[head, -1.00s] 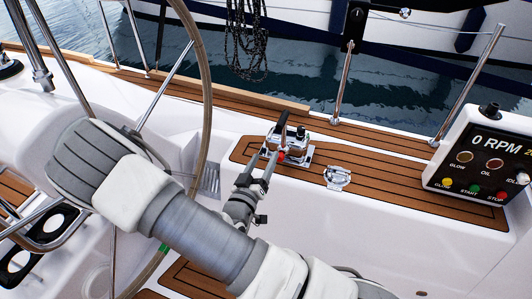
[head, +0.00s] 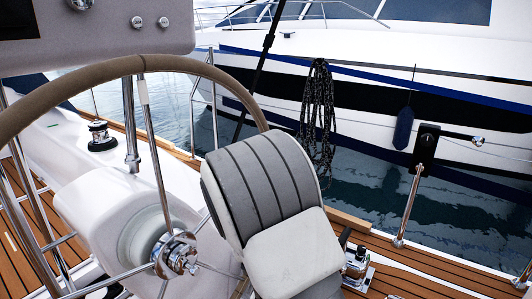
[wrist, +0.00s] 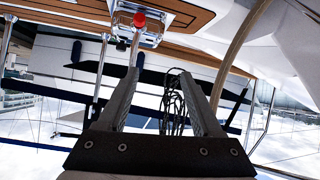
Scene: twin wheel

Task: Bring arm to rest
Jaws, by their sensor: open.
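My gripper (wrist: 158,73) is open, with its two grey fingers apart and nothing held between them in the wrist view. A chrome fitting (wrist: 150,38) with a red knob (wrist: 139,20) lies beyond my left finger in the wrist view. I cannot tell whether that finger touches it. The chrome fitting also shows in the head view (head: 357,268), on the deck just right of my arm.
The steering wheel (head: 100,80) fills the left of the head view, close to my arm; its rim also shows in the wrist view (wrist: 232,55). Steel posts (head: 409,205) line the teak deck edge. Black rope (head: 317,115) hangs by the neighbouring boat (head: 370,65). Water lies between.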

